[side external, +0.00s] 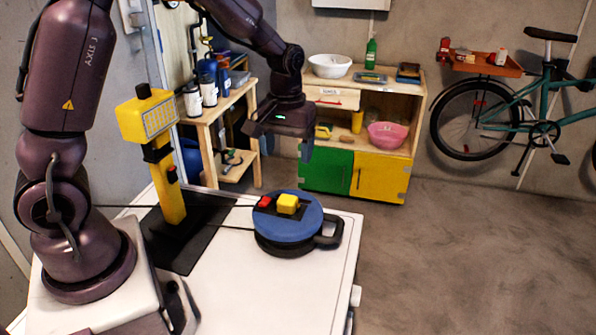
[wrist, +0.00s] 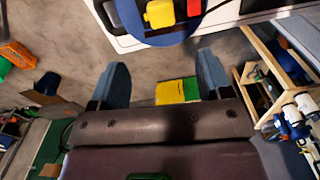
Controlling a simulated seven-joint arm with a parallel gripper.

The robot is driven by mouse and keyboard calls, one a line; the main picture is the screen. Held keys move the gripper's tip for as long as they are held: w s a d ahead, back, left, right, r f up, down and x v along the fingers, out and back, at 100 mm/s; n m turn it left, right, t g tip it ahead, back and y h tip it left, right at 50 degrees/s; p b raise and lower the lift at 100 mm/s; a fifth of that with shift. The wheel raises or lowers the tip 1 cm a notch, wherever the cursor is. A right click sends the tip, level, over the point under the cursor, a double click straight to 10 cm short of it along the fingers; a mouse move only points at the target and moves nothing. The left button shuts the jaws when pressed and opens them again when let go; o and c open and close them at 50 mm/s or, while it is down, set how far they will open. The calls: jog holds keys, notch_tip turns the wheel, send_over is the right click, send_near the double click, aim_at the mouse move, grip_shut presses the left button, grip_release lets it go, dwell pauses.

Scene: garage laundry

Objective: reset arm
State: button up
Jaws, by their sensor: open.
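My gripper (side external: 281,145) hangs in the air above and behind the far edge of the white table top (side external: 215,285). In the wrist view its two blue-grey fingers (wrist: 160,85) stand wide apart with nothing between them. On the table lies a round blue device (side external: 287,222) with a black base and side handle. A yellow block (side external: 288,203) and a small red block (side external: 265,202) sit on its top. The yellow block (wrist: 160,13) also shows at the top of the wrist view. My gripper is apart from all of these.
A yellow lamp-like post (side external: 165,170) stands on a black mat (side external: 205,235) at the table's left. A wooden cabinet (side external: 350,175) with green and yellow doors and a shelf (side external: 215,110) with bottles stand behind. A bicycle (side external: 510,120) hangs at right. The table's front is clear.

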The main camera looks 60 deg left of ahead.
jog(key=s+d+r+m+t, duration=0.2)
jog(key=s+d+r+m, duration=0.2)
jog(key=s+r, duration=0.3)
jog(key=s+d+r+m+t, duration=0.3)
jog(key=s+r, duration=0.4)
jog(key=s, duration=0.3)
jog(key=shift+d+r+m+t, duration=0.25)
jog(key=shift+d+m+t, duration=0.05)
jog(key=shift+d+m, duration=0.2)
